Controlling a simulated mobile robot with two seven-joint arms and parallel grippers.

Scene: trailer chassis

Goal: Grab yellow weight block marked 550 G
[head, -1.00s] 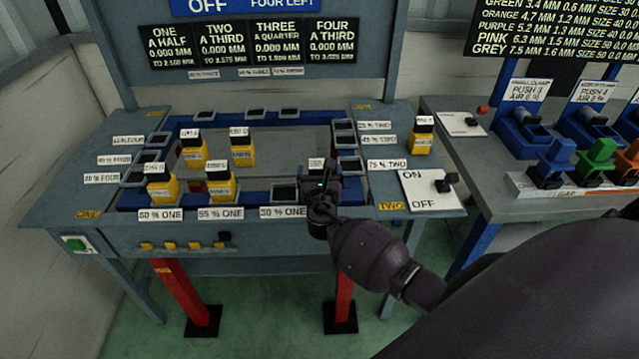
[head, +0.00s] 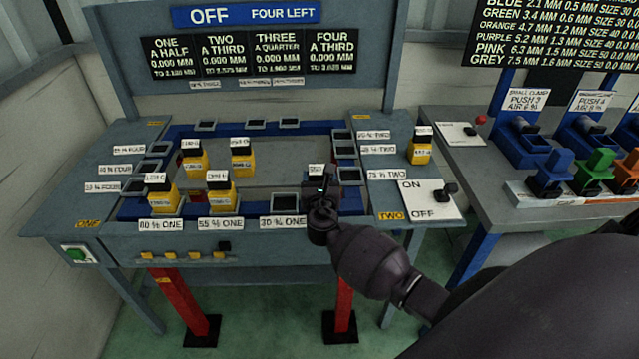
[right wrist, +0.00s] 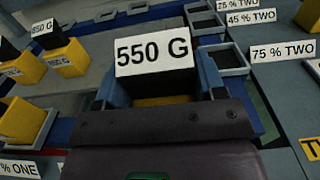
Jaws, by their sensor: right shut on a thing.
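The yellow weight block marked 550 G shows in the right wrist view (right wrist: 153,54), its white label and dark top facing me and a strip of yellow below. In the head view its small white label (head: 316,169) shows just above my right gripper (head: 321,188); the gripper hides the rest. My right gripper is shut on this block, with one blue-grey finger on each side in the wrist view (right wrist: 158,88). The block is near the right end of the bench's front row of sockets. Whether its base touches the bench is hidden. My left gripper is not in view.
Several other yellow blocks stand on the bench (head: 60,205), including two front-left ones (head: 163,197) (head: 222,200). Another yellow block (head: 420,152) stands at the right, near the ON/OFF switch panel (head: 425,203). Empty sockets (head: 347,175) line the right side.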

